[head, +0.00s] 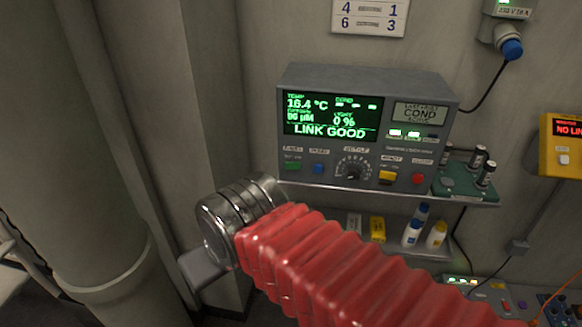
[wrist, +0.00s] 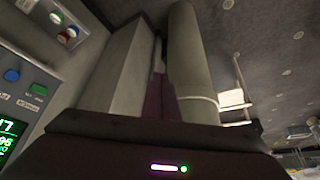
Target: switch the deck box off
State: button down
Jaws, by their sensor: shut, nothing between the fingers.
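A grey instrument box, likely the deck box (head: 365,79), stands on a wall shelf in the head view. Its display (head: 333,116) is lit green and reads LINK GOOD. Below it are a green button (head: 292,166), a blue button (head: 318,168), a black dial (head: 353,170), a yellow switch (head: 387,177) and a red button (head: 418,179). My gripper (head: 203,268) is shut and empty, left of and below the box, apart from it. In the wrist view, part of the box (wrist: 28,100) shows at the left edge, and the dark gripper body (wrist: 150,135) fills the bottom.
A green block with metal posts (head: 463,180) stands at the shelf's right end. Bottles (head: 415,226) and a yellow carton (head: 377,229) are on a lower shelf. A yellow wall box (head: 562,146) with a red display is at the right. A thick column (head: 75,150) stands left.

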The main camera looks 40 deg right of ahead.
aim_at(293, 166)
notch_tip(293, 166, down, 7)
jog(key=w+a+m+g+y, duration=0.1)
jog(key=a+m+g+y, duration=0.15)
jog(key=m+y, duration=0.25)
jog(key=w+d+m+t+y, duration=0.4)
jog(key=w+m, duration=0.3)
jog(key=w+d+f+m+t+h, duration=0.1)
jog(key=d+m+t+h, duration=0.3)
jog(key=d, duration=0.9)
jog(key=w+d+f+m+t+h, duration=0.1)
jog(key=d+m+t+h, duration=0.3)
jog(key=d+m, duration=0.6)
jog(key=w+d+t, duration=0.1)
jog(key=d+t, duration=0.1)
jog(key=d, duration=0.2)
jog(key=shift+w+d+h, duration=0.15)
jog(key=shift+d+h, duration=0.1)
jog(key=shift+h, duration=0.05)
jog(key=shift+w, duration=0.1)
jog(key=shift+w+d, duration=3)
jog(key=shift+w, duration=0.1)
jog(key=shift+w+d, duration=0.1)
